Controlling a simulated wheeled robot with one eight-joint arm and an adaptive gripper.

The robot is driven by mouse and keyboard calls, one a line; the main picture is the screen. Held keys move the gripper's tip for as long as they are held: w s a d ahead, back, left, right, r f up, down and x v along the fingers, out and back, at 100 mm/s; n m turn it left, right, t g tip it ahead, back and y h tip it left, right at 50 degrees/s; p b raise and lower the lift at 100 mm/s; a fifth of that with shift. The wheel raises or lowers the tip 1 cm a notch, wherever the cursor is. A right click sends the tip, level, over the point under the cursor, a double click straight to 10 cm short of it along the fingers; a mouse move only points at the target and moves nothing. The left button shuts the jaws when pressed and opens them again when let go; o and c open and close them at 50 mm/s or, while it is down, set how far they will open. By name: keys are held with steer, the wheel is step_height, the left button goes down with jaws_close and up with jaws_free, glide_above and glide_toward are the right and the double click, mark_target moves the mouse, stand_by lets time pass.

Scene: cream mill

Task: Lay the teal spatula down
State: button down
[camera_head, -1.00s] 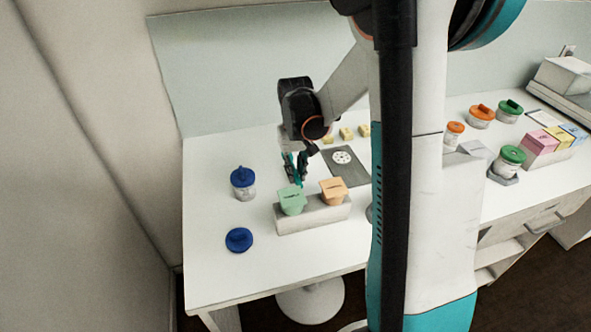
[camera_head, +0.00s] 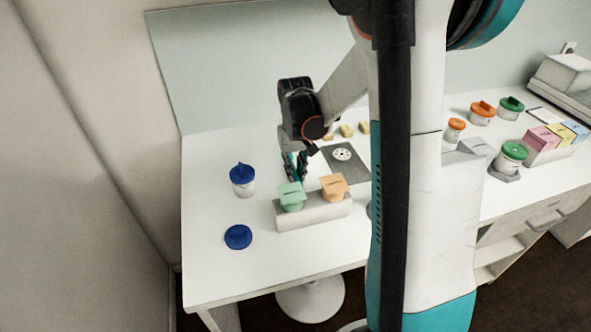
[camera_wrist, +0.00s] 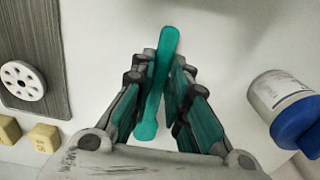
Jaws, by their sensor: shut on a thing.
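The teal spatula (camera_wrist: 165,55) is between the fingers of my gripper (camera_wrist: 157,80) in the wrist view. My gripper is shut on it, with one end of the spatula reaching out past the fingertips. Whether the spatula touches the white table is hard to tell. In the head view my gripper (camera_head: 295,168) points down over the table, behind the block with the green and orange boxes. The spatula is mostly hidden there by the fingers.
A block (camera_head: 314,211) holds a green box (camera_head: 291,196) and an orange box (camera_head: 333,187). A grey mat (camera_head: 352,173) with a white disc lies to the right.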

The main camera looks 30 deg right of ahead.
steer(key=shift+f, duration=0.15)
steer(key=c, duration=1.5)
jaws_free()
steer(key=shift+o, duration=0.2)
step_height(320, 180, up, 12)
